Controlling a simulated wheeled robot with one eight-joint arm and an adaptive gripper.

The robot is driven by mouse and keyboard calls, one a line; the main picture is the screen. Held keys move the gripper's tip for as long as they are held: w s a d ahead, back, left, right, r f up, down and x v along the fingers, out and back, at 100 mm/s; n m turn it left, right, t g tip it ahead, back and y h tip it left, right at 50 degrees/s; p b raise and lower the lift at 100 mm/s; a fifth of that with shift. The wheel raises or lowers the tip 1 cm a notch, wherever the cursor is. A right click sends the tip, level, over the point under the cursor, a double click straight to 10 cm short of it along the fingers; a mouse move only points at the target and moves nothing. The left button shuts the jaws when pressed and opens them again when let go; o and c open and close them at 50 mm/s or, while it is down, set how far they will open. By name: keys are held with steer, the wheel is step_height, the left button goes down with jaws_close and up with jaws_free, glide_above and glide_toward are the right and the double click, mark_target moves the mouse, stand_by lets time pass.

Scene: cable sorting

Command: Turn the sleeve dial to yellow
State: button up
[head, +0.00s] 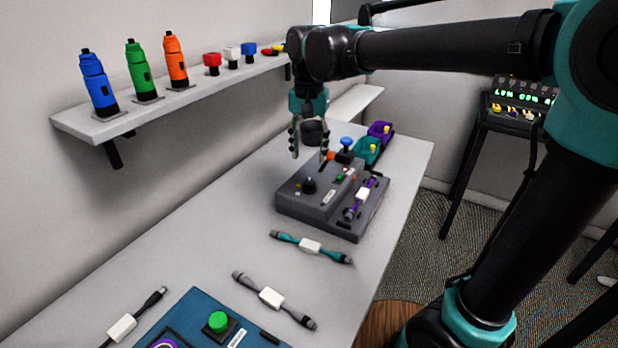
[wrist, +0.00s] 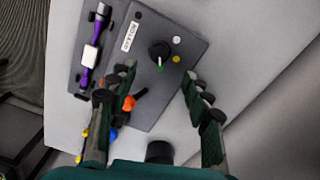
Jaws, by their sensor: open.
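The dial (head: 310,185) is a black round knob on top of a grey box (head: 290,207). In the wrist view the dial (wrist: 160,50) has a green mark at its lower edge. A yellow dot (wrist: 176,59) and a pale dot (wrist: 176,40) lie to its right on the panel. My gripper (head: 309,154) is open and empty, pointing down above the box. In the wrist view my gripper (wrist: 158,78) has its fingers spread to either side, with the dial beyond the tips, apart from them. The label's wording is too small to read surely.
An orange-ended lever (wrist: 128,103) and a blue button (head: 346,143) are near my fingers. A purple cable (wrist: 90,52) with a white tag lies in the box's side fixture. Teal (head: 368,150) and purple bins stand behind. A teal cable (head: 311,246) lies in front. A shelf is left.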

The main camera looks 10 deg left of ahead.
mark_target(309, 181)
step_height(309, 181, down, 9)
steer(key=shift+r, duration=0.15)
steer(key=shift+c, duration=0.2)
jaws_close()
steer(key=shift+n, duration=0.3)
steer(key=n, duration=0.5)
steer(key=shift+n, duration=0.3)
steer(key=n, duration=0.5)
steer(key=shift+n, duration=0.4)
stand_by(0.3)
